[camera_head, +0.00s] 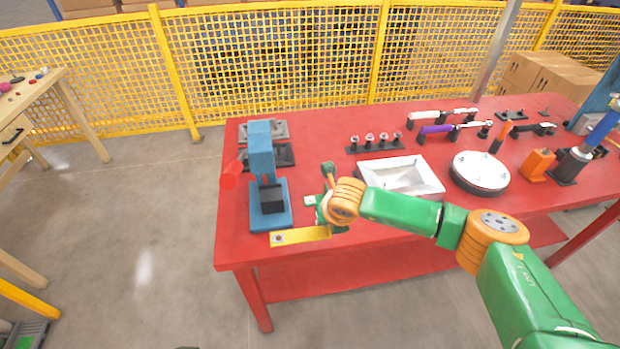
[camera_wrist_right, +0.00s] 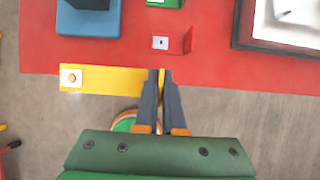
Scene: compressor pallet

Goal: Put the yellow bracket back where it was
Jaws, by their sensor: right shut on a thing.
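My right gripper (camera_wrist_right: 160,95) is shut on the right end of the yellow bracket (camera_wrist_right: 105,78). The bracket is a flat yellow strip with a pale square and a round orange-brown spot near its free left end. In the head view the bracket (camera_head: 300,236) extends left from my right gripper (camera_head: 330,229), in front of the blue press (camera_head: 270,222). It overlaps the table's front edge in the wrist view; its height above the table is unclear. A red block (camera_wrist_right: 172,42) with a pale plate lies just behind the fingertips. My left gripper is not in view.
The red table (camera_head: 245,245) holds a white tray (camera_head: 432,184), a round white-topped fixture (camera_head: 480,170), a row of small fittings (camera_head: 375,145), hand tools and an orange block (camera_head: 537,164). A green block (camera_wrist_right: 165,3) stands behind the red block. Yellow mesh fence runs behind.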

